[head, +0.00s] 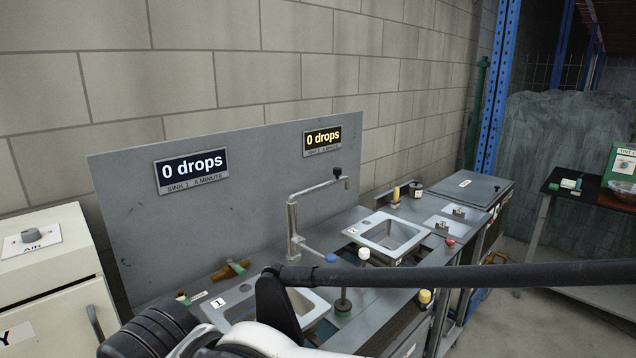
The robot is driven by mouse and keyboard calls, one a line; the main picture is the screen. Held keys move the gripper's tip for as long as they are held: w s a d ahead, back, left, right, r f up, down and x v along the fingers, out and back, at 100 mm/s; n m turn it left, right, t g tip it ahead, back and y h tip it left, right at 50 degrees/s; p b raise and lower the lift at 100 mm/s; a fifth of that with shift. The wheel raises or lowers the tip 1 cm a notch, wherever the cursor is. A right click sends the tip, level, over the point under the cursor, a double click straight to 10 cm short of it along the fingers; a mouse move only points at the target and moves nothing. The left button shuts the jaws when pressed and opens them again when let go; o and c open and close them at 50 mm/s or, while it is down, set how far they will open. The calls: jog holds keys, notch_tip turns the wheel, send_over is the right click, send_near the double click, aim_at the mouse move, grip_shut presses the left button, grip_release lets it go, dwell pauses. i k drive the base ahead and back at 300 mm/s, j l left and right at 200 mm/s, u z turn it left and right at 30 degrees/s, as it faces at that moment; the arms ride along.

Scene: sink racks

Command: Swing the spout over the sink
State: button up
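A metal tap with a tall post and a bent spout (318,188) stands at the back of the counter between the two sinks. The spout reaches right from the post, and its short downturned end with a black knob on top is high above the counter. I cannot tell exactly what lies under that end. A lever with a blue knob (331,258) sticks out low on the post. The near sink (318,303), labelled 1, is partly hidden by my arm. The far sink (408,226) is farther right. My gripper's fingers cannot be made out.
A dark bar (450,277) crosses in front of the counter. Several small knobs, including a yellow one (425,297), stand on the counter. A grey panel (240,232) with two "0 drops" signs is behind. A cream cabinet (50,255) stands left; a blue rack post (495,95) stands right.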

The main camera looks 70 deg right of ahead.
aim_at(337, 171)
jog(key=z, duration=2.2)
